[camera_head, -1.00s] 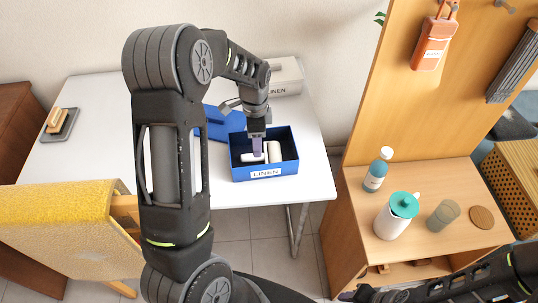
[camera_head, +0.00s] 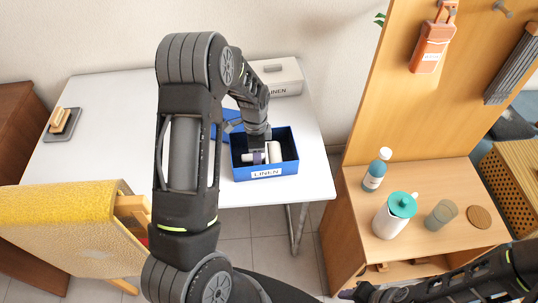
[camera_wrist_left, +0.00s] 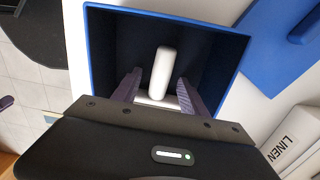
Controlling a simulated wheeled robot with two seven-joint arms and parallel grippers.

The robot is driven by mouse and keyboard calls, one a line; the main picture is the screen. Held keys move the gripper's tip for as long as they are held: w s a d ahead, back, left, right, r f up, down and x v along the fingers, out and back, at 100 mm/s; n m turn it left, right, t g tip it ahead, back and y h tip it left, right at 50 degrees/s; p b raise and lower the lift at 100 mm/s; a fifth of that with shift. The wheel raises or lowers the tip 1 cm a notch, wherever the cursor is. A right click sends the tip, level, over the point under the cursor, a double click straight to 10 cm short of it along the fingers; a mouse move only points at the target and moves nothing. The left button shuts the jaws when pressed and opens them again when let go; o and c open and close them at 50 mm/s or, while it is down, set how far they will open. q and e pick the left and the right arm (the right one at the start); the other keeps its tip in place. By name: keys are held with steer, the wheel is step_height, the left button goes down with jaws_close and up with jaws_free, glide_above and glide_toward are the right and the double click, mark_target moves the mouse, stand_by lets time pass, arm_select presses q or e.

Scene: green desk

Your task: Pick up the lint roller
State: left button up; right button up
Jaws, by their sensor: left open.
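The lint roller, a white roller (camera_head: 274,152) with a white handle, lies in the blue LINEN box (camera_head: 266,174) on the white table. In the left wrist view its upright white part (camera_wrist_left: 163,74) shows between the fingers, with another white part low behind the gripper's edge. My left gripper (camera_head: 258,156) is inside the box, pointing down. In the left wrist view the left gripper (camera_wrist_left: 155,88) is open, with one finger on each side of the white part and gaps visible. My right gripper (camera_head: 350,294) is at the bottom edge, mostly cut off.
The blue lid (camera_head: 228,116) lies behind the box. A grey LINEN box (camera_head: 280,78) stands at the back. A yellow chair (camera_head: 75,225) is at the left. A shelf with a bottle (camera_head: 376,170), jug (camera_head: 396,215) and glass (camera_head: 442,215) is at the right.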

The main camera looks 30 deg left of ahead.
arm_select(q)
steer(key=shift+c, duration=0.3)
jaws_close()
stand_by(0.6)
